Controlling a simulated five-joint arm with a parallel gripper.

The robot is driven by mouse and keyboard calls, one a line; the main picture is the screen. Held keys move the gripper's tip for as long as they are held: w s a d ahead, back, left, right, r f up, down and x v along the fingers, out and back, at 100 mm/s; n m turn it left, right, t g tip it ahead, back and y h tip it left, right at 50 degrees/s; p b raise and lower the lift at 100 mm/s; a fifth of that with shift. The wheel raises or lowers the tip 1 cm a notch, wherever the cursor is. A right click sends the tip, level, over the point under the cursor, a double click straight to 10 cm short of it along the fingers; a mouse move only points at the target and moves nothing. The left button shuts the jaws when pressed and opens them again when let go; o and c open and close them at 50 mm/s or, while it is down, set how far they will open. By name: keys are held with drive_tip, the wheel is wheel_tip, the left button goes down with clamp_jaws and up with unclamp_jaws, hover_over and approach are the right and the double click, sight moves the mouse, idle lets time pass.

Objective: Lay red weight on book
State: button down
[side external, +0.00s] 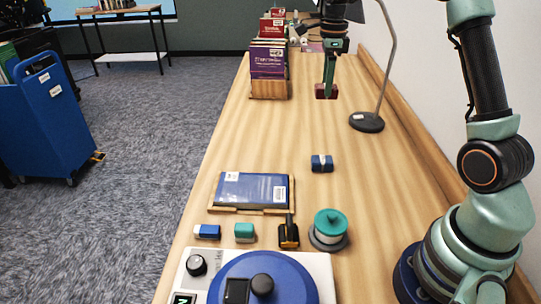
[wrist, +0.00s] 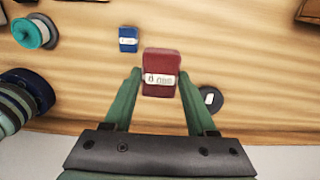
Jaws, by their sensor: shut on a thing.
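The red weight (wrist: 161,66), a dark red block with a pale label band, is between the fingertips of my gripper (wrist: 160,84) in the wrist view. My gripper is shut on it. In the side view my gripper (side external: 327,84) points down near the far part of the table, and the red weight (side external: 326,92) hangs at its tips, apparently above the table. The book (side external: 251,188) is blue with white labels and lies flat on a wooden stand (side external: 238,211) in the nearer part of the table, far from my gripper. Its top looks bare.
A blue weight (side external: 322,163) lies right of the book. A lamp base (side external: 366,122) stands close right of my gripper, its pole rising. A box of books (side external: 269,88) is at left. A teal spool (side external: 329,228) and small blocks sit before the book.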

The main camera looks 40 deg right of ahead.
drive_tip(key=shift+a+r, duration=0.1)
drive_tip(key=shift+r, duration=0.4)
drive_tip(key=w+a+r+n, duration=0.1)
drive_tip(key=w+a+n, duration=0.1)
drive_tip(key=a+n, duration=0.35)
drive_tip(key=w+a+r+n, duration=0.1)
drive_tip(key=w+a+n, duration=0.15)
drive_tip(key=a, duration=0.55)
drive_tip(key=r+n, duration=0.1)
drive_tip(key=n, duration=0.9)
hover_over(235, 186)
wheel_tip(235, 186, down, 20)
drive_tip(key=shift+a+r, duration=0.1)
drive_tip(key=shift+r, duration=0.05)
drive_tip(key=shift+c, duration=1)
unclamp_jaws()
